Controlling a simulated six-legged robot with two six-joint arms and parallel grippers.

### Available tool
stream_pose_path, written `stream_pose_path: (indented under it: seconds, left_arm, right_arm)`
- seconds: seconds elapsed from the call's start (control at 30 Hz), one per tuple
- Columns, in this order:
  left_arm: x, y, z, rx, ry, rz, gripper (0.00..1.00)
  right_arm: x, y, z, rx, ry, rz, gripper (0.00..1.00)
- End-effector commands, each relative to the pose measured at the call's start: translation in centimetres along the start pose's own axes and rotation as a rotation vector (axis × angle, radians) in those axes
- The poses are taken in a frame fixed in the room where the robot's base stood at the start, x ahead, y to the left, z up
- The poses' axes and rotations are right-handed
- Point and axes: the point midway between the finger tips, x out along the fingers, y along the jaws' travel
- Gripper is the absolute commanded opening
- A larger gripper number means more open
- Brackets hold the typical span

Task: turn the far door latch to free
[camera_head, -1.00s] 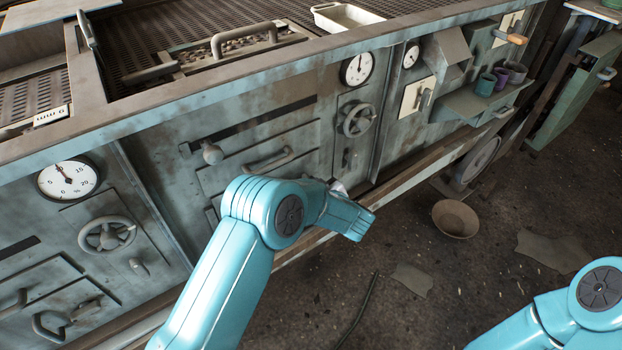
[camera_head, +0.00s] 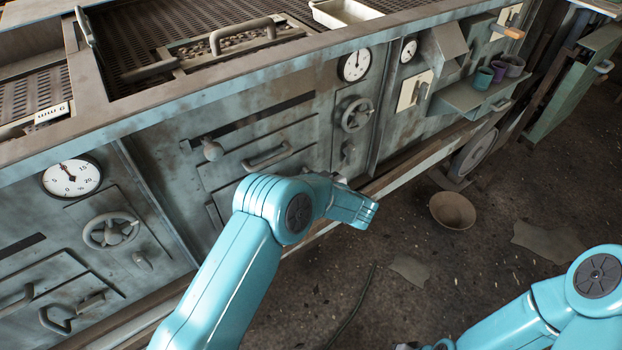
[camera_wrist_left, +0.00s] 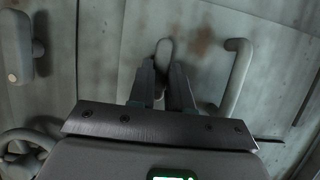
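In the left wrist view, an upright rounded grey lever, apparently the far door latch (camera_wrist_left: 165,52), stands on a worn grey-green panel. My left gripper (camera_wrist_left: 162,66) has a finger on either side of it, with narrow gaps seeming to show; contact is hard to judge. A bent bar handle (camera_wrist_left: 236,75) is to the right. In the head view my left arm hides this latch and most of that gripper. My right arm comes in at lower right; only a small part of its right gripper (camera_head: 406,346) shows at the bottom edge.
In the wrist view a lever knob (camera_wrist_left: 16,45) and a handwheel (camera_wrist_left: 22,150) lie left of the fingers. The head view shows the handwheel (camera_head: 356,114), gauges, a drawer handle (camera_head: 268,157) and a shelf with cups. A bowl (camera_head: 452,210) lies on the floor.

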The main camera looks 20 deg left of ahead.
Motion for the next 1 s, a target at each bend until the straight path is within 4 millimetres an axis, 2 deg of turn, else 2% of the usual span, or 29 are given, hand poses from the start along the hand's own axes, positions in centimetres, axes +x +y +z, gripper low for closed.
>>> stream_pose_path:
  seconds: [0.03,0.07,0.37,0.47,0.57,0.8,1.0]
  left_arm:
    - [0.0,0.0,0.1,0.001,0.000,0.000,0.34]
    - [0.0,0.0,0.1,0.000,0.000,0.000,0.44]
    - [-0.1,0.0,0.0,0.000,-0.001,0.000,0.44]
    - [-0.8,0.0,0.0,-0.001,0.000,0.001,0.44]
    - [-2.6,0.1,0.0,0.000,0.000,0.004,0.44]
    - [-9.0,0.1,0.0,0.001,0.001,0.005,0.44]
    - [-13.6,0.1,0.0,-0.001,0.001,0.004,0.44]
  right_arm:
    - [0.0,0.0,0.0,0.000,0.000,0.000,0.43]
    - [0.0,0.0,0.0,0.000,0.000,0.000,0.43]
    - [0.0,0.0,0.0,0.000,0.000,0.000,0.43]
    - [0.0,0.0,0.0,0.000,0.000,0.000,0.43]
    - [0.0,0.0,0.0,0.000,0.000,0.000,0.43]
    - [0.0,0.0,0.0,0.000,0.000,0.000,0.43]
    - [0.0,0.0,0.0,0.000,0.000,0.000,0.43]
